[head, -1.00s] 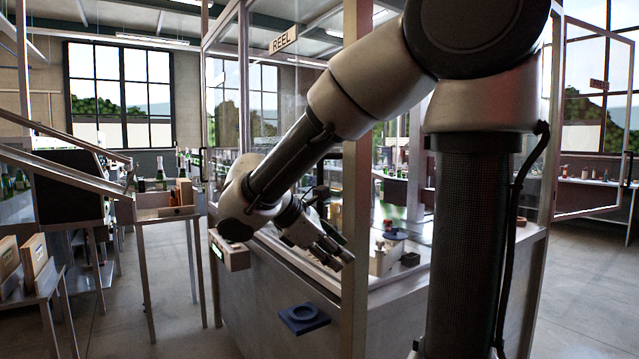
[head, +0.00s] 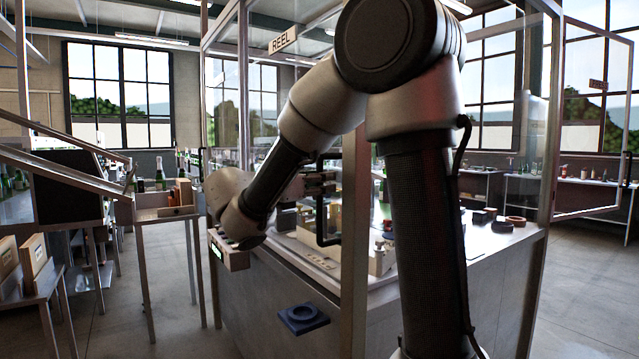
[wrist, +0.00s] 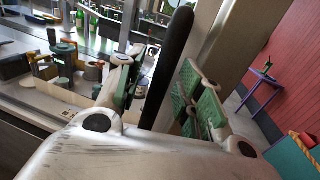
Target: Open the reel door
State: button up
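The reel door is the glass panel under the REEL sign (head: 283,40) on the cabinet's left face, and it looks shut. Its black bar handle (head: 322,232) stands near the corner post. My gripper (head: 320,183) is at the upper part of the handle. In the wrist view, the dark handle bar (wrist: 172,65) runs between the two green-padded fingers of my gripper (wrist: 162,88). The fingers are spread, with a visible gap to the left finger. The bar looks closer to the right finger; I cannot tell whether they touch.
The corner post (head: 354,230) stands just right of the handle. A control box (head: 228,252) and a blue ring holder (head: 303,318) stick out from the cabinet front. A side table with bottles (head: 166,212) stands left. Another glass door (head: 598,120) stands swung out at far right.

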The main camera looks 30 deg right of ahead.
jog(key=shift+c, duration=0.3)
jog(key=shift+d, duration=0.1)
grip_shut()
jog(key=shift+w, duration=0.15)
